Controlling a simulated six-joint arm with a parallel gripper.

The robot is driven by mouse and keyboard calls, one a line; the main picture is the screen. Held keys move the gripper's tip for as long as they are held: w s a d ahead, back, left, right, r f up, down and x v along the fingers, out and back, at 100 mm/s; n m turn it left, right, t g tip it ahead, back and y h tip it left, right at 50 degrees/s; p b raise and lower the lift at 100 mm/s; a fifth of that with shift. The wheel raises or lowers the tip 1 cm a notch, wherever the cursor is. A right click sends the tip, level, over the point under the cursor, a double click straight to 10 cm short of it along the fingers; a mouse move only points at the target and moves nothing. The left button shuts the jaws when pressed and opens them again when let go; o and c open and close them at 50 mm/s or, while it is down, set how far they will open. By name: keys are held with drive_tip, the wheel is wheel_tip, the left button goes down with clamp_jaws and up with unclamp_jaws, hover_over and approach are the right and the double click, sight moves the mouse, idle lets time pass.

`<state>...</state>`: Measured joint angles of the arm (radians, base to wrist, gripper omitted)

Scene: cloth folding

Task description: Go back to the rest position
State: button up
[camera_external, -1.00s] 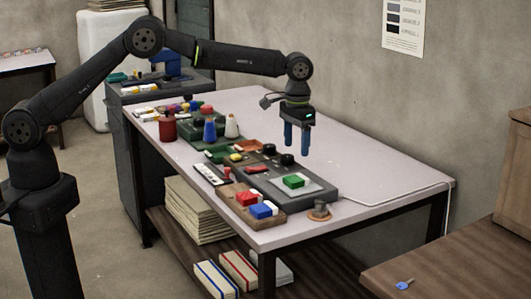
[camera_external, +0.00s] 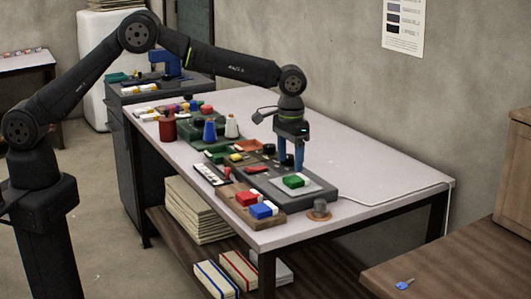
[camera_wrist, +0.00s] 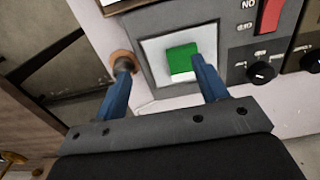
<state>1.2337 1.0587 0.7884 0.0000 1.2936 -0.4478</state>
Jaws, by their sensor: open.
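My gripper (camera_external: 291,160) has blue fingers and points down over the table, above the dark control box. It is open and empty, and the wrist view shows its two fingers (camera_wrist: 163,82) spread apart. Below it is a dark grey box (camera_external: 320,192) with a light plate and a green block or button (camera_external: 295,181). In the wrist view the green piece (camera_wrist: 182,60) shows near the right finger. I cannot tell whether the finger touches it. A small round knob on an orange-brown base (camera_external: 319,211) stands at the table's front right; it also shows beside the left finger (camera_wrist: 122,62).
The pale table (camera_external: 385,165) is clear on its right and back parts. Blue and red blocks (camera_external: 262,210) lie at the front edge. A red can (camera_external: 167,128) and blue and white cones stand at the left. A white cable runs along the right side.

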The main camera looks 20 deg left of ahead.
drive_tip(key=s+a+r, duration=0.1)
drive_tip(key=s+r, duration=0.3)
drive_tip(key=s, duration=0.3)
drive_tip(key=s+a+f, duration=0.2)
drive_tip(key=s+a, duration=0.1)
drive_tip(key=a, duration=1.2)
drive_tip(key=w+f, duration=0.1)
drive_tip(key=w, duration=0.1)
drive_tip(key=w+f, duration=0.2)
drive_tip(key=w, duration=0.1)
drive_tip(key=w+f, duration=0.2)
drive_tip(key=shift+w+a+f, duration=0.1)
drive_tip(key=shift+w+f, duration=0.05)
drive_tip(key=shift+w, duration=0.25)
drive_tip(key=shift+w+f, duration=0.25)
drive_tip(key=shift+w, duration=0.2)
